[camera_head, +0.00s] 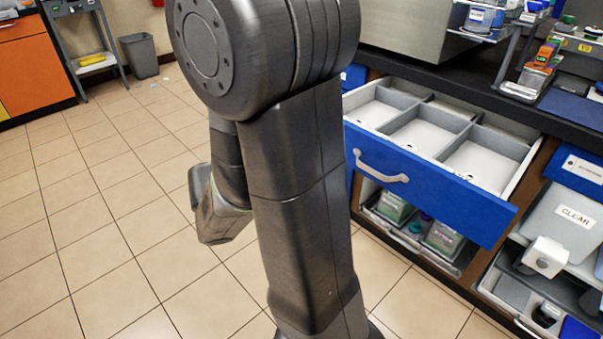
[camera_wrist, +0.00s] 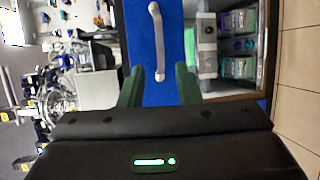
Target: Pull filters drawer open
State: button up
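A drawer with a blue front (camera_head: 430,190) and a grey metal handle (camera_head: 380,167) stands pulled out from under the dark counter at the right of the head view. Its grey compartments (camera_head: 418,133) look empty, and I see no filters label on it. In the wrist view the blue front (camera_wrist: 135,35) fills the upper middle, with the handle (camera_wrist: 156,35) running lengthwise. My gripper (camera_wrist: 158,78) is open, its two green fingers spread apart. The handle's lower end shows between them, with no visible contact.
Below the drawer, a shelf tray holds green-labelled boxes (camera_head: 442,238). A grey bin marked CLEAR (camera_head: 563,215) stands at the right. Instruments (camera_head: 540,70) sit on the counter. The tiled floor (camera_head: 100,200) at left is clear up to a grey waste bin (camera_head: 139,55).

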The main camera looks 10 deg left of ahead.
aim_at(370, 172)
jog(key=shift+p+v, duration=0.3)
jog(key=shift+v, duration=1.6)
jog(key=shift+w+d, duration=0.1)
jog(key=shift+b+x, duration=1.5)
jog(key=shift+x, duration=5.1)
jog(key=shift+d, duration=0.1)
